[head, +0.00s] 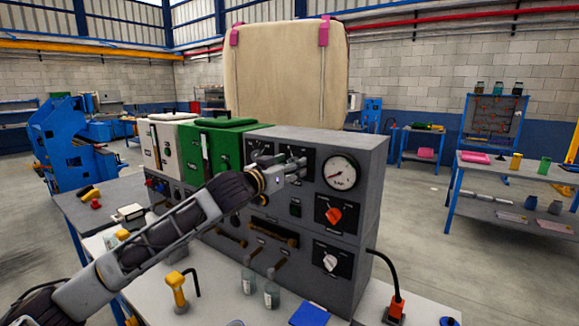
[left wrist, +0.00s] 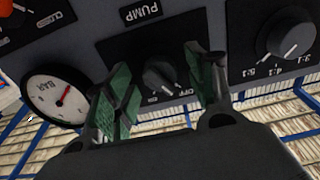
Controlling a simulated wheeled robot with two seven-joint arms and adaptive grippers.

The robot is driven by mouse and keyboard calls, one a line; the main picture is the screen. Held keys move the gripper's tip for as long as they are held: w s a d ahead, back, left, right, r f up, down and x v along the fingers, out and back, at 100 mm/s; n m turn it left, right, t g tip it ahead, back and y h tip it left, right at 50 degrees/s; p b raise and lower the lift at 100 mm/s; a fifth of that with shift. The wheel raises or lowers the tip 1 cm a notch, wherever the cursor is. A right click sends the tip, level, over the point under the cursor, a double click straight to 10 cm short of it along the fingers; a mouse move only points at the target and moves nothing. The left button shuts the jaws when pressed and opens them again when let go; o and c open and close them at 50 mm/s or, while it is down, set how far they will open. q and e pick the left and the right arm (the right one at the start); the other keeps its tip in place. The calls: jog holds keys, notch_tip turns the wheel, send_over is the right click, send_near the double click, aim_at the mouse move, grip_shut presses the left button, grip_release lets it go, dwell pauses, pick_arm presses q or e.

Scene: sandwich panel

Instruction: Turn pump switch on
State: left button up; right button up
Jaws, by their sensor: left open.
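The pump switch (left wrist: 160,78) is a dark round knob under a PUMP label (left wrist: 141,12) on the dark panel, seen in the left wrist view. An OFF marking shows beside it. My left gripper (left wrist: 163,88) is open, with one green-padded finger on each side of the knob in that view. I cannot tell whether the fingers touch it. In the head view my left gripper (head: 285,171) is at the upper front of the grey control panel (head: 372,190) and hides the switch. My right gripper is not in view.
The pressure gauge (head: 340,172) is right of the gripper, with a red knob (head: 334,215) and a white knob (head: 330,262) below. A green case (head: 225,148) stands left of the panel. A yellow-handled tool (head: 177,290) and small jars (head: 271,294) are on the table in front.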

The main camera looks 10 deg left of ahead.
pick_arm(q)
jog(key=shift+w, duration=0.1)
jog(key=c, duration=1.1)
jog(key=shift+o, duration=0.2)
